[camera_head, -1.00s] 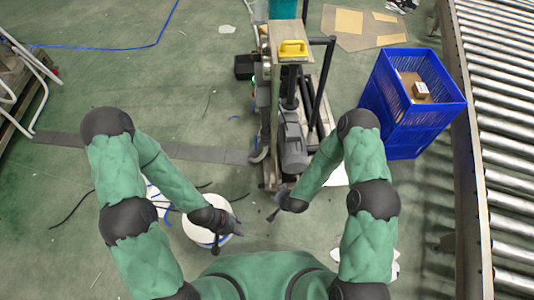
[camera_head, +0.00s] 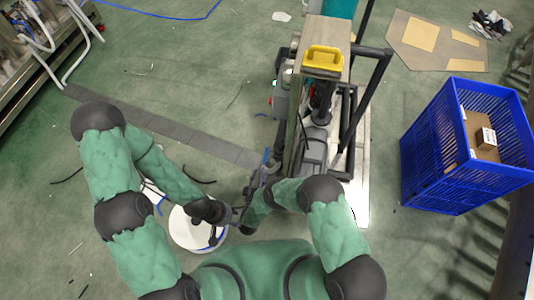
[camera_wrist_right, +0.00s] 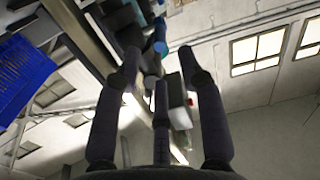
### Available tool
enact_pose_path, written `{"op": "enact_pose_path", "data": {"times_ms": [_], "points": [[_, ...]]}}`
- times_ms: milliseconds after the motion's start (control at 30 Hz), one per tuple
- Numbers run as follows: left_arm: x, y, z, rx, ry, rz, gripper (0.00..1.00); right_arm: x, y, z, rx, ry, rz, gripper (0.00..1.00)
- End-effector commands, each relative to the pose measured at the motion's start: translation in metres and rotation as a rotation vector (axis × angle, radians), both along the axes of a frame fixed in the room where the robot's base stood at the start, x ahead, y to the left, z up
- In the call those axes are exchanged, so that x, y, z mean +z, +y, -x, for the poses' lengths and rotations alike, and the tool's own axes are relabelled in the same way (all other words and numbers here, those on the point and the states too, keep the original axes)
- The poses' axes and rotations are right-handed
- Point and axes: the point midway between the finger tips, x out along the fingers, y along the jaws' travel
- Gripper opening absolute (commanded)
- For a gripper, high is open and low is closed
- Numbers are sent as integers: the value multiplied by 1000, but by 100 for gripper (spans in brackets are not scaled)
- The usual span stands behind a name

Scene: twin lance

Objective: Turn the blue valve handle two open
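A small blue part (camera_head: 266,156), likely the valve handle, shows on the left side of the pump stand (camera_head: 314,150) in the head view. In the right wrist view a blue part (camera_wrist_right: 160,46) lies beyond the fingers, between their tips. My right gripper (camera_wrist_right: 158,52) has its fingers spread, with nothing held. In the head view my right gripper (camera_head: 262,178) is beside the stand's lower left, just below the blue part; its contact with the stand cannot be told. My left gripper (camera_head: 228,222) is lower, over a white bucket (camera_head: 185,232), fingers apart and empty.
A yellow handle (camera_head: 323,57) tops the stand, and dark pipes (camera_head: 368,90) rise at its right. A blue crate (camera_head: 425,160) with a carton (camera_head: 486,138) stands at the right. Cardboard (camera_head: 435,40) lies behind. The floor at the left is mostly clear.

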Motion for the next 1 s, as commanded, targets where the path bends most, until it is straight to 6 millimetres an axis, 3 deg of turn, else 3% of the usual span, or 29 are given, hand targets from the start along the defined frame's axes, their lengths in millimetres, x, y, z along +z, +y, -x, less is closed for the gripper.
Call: {"op": "enact_pose_path", "data": {"times_ms": [167, 700, 1000], "points": [[-5, 0, 0, 0, 0, 0, 40, 0, -3, -7, -10, -20, 11, 40], [-32, 0, 0, 0, 0, 0, 40, 0, -29, -87, -9, -18, 9, 40], [-35, 0, 0, 0, 0, 0, 40, 1, -33, -101, -6, -16, 10, 40]]}}
